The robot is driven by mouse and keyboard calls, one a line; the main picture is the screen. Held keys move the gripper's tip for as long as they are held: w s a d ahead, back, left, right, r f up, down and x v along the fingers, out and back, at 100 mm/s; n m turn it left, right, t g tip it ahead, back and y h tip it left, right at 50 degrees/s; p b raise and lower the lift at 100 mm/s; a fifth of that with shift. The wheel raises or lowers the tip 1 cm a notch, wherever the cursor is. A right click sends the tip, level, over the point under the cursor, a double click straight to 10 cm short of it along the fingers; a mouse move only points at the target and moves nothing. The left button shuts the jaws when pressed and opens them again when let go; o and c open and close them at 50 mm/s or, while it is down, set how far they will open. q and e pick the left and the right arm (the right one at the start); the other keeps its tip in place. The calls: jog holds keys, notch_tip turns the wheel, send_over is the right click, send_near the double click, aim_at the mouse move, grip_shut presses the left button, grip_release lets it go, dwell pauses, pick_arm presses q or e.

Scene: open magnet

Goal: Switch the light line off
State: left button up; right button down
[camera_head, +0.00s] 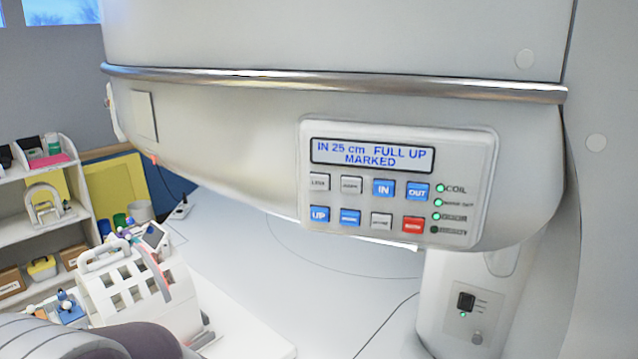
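The control panel (396,183) is on the curved white housing of the magnet. Its display (372,154) reads "IN 25 cm FULL UP MARKED". The top row has a grey button (320,183) with a label too small to read surely, another grey button (351,186), a blue IN button (384,189) and a blue OUT button (418,192). Below are a blue UP button (319,214), another blue button (350,217), a grey button (381,221) and a red button (413,225). No light line is clearly visible. Neither gripper shows.
Right of the buttons, three lamps glow green, the top one (440,188) beside "COIL"; the lowest lamp (434,229) is dark. A switch (466,301) is on a white pedestal below. A shelf (40,231) and a white slotted carrier (137,288) stand left. The floor (300,268) under the housing looks clear.

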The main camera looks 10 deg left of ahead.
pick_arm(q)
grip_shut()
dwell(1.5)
